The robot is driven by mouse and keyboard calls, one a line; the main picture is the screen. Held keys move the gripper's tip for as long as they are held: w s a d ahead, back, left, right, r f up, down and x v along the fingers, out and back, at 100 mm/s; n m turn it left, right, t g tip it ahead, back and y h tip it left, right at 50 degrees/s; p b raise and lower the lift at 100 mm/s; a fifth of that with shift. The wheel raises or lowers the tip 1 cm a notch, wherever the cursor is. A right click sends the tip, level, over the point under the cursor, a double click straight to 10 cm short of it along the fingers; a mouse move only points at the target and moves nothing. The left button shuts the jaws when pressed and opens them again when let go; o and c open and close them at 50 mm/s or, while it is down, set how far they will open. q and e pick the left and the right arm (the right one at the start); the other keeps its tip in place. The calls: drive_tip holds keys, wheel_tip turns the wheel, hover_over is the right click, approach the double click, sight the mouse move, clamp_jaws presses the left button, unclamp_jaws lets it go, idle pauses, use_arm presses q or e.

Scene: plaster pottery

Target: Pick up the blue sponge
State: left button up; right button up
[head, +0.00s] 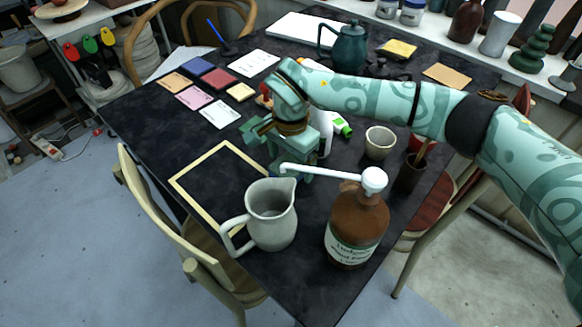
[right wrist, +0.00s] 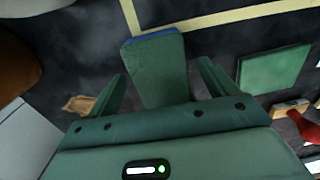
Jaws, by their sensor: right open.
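In the right wrist view a block with a dark green top face and a thin blue far edge, which looks like the blue sponge (right wrist: 158,75), lies between the fingers of my right gripper (right wrist: 161,80). The fingers are spread on either side of it, and I see gaps between them and the block. In the head view my right gripper (head: 272,152) is low over the dark table, beside the yellow tape frame. I cannot clearly make out the sponge there, as the gripper and arm cover that spot. My left gripper is not in view.
A grey pitcher (head: 270,215) and a brown pump bottle (head: 357,225) stand at the table's near side. A pale cup (head: 379,142) stands right of the gripper. Coloured cards lie at the left. A green square (right wrist: 272,68) lies right of the block. The taped area (head: 225,185) is clear.

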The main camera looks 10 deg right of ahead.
drive_tip(key=shift+s, duration=0.1)
drive_tip(key=shift+c, duration=0.7)
drive_tip(key=c, duration=1)
drive_tip(key=shift+r, duration=0.1)
wheel_tip(320, 180, up, 10)
drive_tip(key=p, duration=0.3)
drive_tip(key=shift+p, duration=0.35)
